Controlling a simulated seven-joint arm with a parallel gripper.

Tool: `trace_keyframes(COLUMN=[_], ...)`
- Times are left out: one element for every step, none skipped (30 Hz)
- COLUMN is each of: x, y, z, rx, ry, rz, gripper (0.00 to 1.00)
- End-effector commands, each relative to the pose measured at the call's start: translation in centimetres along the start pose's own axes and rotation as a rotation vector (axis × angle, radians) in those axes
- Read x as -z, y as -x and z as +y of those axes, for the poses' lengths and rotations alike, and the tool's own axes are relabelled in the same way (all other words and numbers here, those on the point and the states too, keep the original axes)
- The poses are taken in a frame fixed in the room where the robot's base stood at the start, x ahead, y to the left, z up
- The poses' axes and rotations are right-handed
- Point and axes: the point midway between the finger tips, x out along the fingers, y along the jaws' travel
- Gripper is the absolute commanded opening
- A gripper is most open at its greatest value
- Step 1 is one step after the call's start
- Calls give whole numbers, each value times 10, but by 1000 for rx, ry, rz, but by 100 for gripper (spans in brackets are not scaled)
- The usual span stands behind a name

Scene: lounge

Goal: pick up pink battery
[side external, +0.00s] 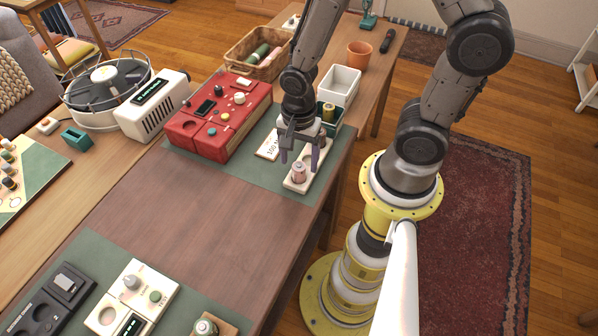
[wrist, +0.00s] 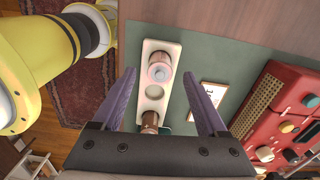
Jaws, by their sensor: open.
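The pink battery (side external: 298,173) stands upright in a white holder (side external: 291,186) near the right edge of the table. In the wrist view the battery (wrist: 158,73) sits at the upper end of the holder (wrist: 155,48), with an empty round recess below it. My gripper (side external: 299,157) is open above the holder, fingers pointing down. In the wrist view its purple fingers (wrist: 158,78) lie to either side of the battery, with visible gaps. I cannot tell whether the fingertips have reached the battery's height. A brown cylinder (wrist: 149,120) shows at the holder's lower end, partly hidden by my gripper.
A white card (side external: 268,147) lies left of the holder on the green mat (side external: 239,173). A red device (side external: 220,115) stands further left. Behind are a green bin (side external: 337,127) with a yellow-topped cylinder, a white bin (side external: 341,85) and a wicker basket (side external: 238,58). The table's middle is clear.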

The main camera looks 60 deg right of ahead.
Motion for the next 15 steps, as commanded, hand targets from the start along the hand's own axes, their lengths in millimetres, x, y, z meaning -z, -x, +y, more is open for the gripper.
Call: trace_keyframes(x=[1,1,1,1,1,1,1,1,1,1,1,1,1,1,1], y=[-8,-13,-18,-21,-23,-26,-28,-28,-29,-29,-29,-29,-29,-29,-29], z=[2,2,1,1,1,1,1,0,0,0,0,0,0,0,0], rx=[-5,-6,-4,-3,-3,-3,-3,-1,1,1,1,1,1,1,1], ry=[-1,-1,0,0,0,0,0,0,0,0,0,0,1,0,0], rz=[0,0,0,0,0,0,0,0,0,0,0,0,0,0,0], gripper=[76,76,76,76,76,76,76,76,76,76,76,76,76,76,72])
